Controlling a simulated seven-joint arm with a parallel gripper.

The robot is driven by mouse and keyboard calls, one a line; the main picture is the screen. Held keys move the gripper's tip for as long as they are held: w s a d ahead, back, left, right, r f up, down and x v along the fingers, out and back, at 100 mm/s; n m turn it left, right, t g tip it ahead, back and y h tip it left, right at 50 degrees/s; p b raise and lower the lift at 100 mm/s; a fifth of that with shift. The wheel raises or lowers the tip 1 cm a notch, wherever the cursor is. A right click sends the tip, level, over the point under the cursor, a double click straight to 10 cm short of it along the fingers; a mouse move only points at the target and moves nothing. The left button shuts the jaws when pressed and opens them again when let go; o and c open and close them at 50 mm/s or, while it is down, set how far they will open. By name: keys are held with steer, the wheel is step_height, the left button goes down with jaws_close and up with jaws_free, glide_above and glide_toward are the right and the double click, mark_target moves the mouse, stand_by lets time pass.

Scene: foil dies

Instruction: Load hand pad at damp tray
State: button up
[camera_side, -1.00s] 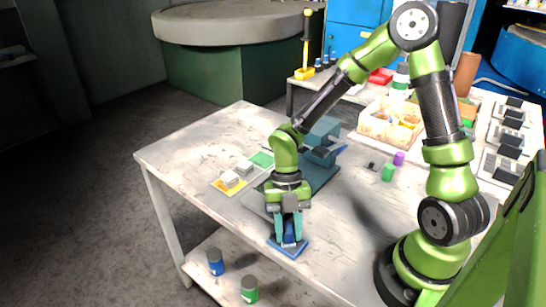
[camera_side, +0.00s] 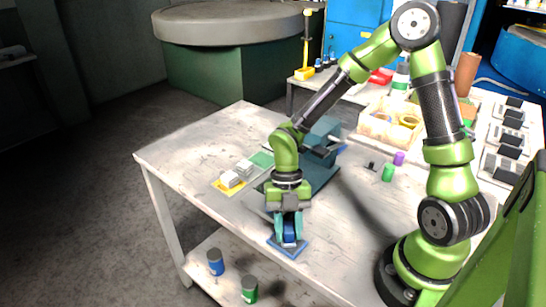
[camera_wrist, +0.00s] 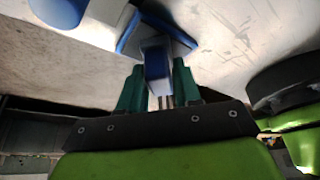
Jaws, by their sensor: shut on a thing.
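The hand pad (camera_side: 290,231) is a small dark blue block, upright between my fingers. It also shows in the wrist view (camera_wrist: 156,62), with a teal finger on each side. My gripper (camera_side: 289,228) points down and is shut on the pad; it also shows in the wrist view (camera_wrist: 159,85). The damp tray (camera_side: 292,251) is a flat blue tray near the front edge of the table, directly below the gripper. Its blue rim shows in the wrist view (camera_wrist: 182,36). The pad is at or just above the tray; I cannot tell whether they touch.
A teal press (camera_side: 318,165) stands behind my gripper. White blocks on a yellow card (camera_side: 229,184) and a green card (camera_side: 262,159) lie to the left. Green (camera_side: 388,173) and purple (camera_side: 399,158) cylinders stand to the right. The table's left part is bare.

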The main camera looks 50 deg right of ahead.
mark_target(288, 226)
steer(key=shift+r, duration=3.35)
